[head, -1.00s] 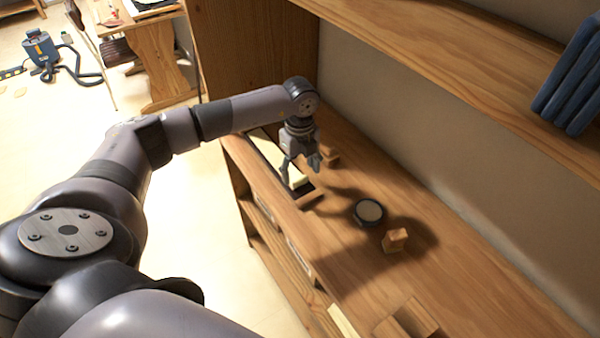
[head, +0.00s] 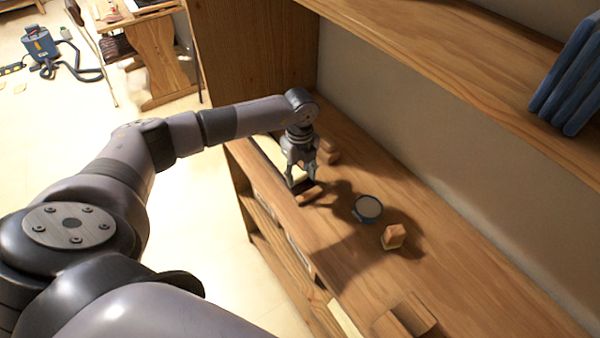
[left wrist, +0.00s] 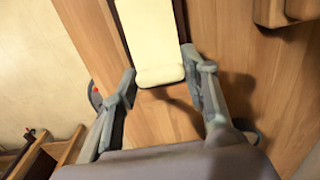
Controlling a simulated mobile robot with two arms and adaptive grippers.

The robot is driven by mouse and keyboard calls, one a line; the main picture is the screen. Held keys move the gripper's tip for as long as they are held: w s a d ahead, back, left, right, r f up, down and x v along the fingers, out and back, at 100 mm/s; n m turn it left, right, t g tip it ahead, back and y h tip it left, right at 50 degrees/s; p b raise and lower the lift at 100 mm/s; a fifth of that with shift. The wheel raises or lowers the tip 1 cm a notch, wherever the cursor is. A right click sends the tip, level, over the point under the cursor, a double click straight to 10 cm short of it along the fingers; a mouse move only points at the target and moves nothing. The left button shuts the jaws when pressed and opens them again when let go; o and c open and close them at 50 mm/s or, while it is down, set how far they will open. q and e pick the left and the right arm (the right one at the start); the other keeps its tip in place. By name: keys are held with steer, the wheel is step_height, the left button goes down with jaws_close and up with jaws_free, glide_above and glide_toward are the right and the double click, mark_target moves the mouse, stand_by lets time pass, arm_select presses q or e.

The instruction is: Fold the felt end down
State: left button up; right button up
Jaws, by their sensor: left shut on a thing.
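A long cream felt strip (left wrist: 155,35) lies along a dark slot in the wooden shelf top, its rounded end toward me in the left wrist view. Part of it shows in the head view (head: 270,150), left of my left gripper (head: 302,182). The left gripper (left wrist: 160,70) points down with one finger on each side of the strip's near end and is shut on it. The end looks flat, not folded over. The fingertips' exact contact is hard to see. My right gripper is not in view.
A round dark-rimmed dish (head: 368,207) and a small wooden block (head: 394,236) stand right of the gripper. Another block (head: 328,152) is close behind it. Wooden pieces (head: 408,318) lie at the near end. An upper shelf (head: 440,60) holds blue books (head: 570,80).

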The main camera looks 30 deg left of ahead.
arm_select(q)
jaws_close()
steer(key=shift+a+r, duration=0.1)
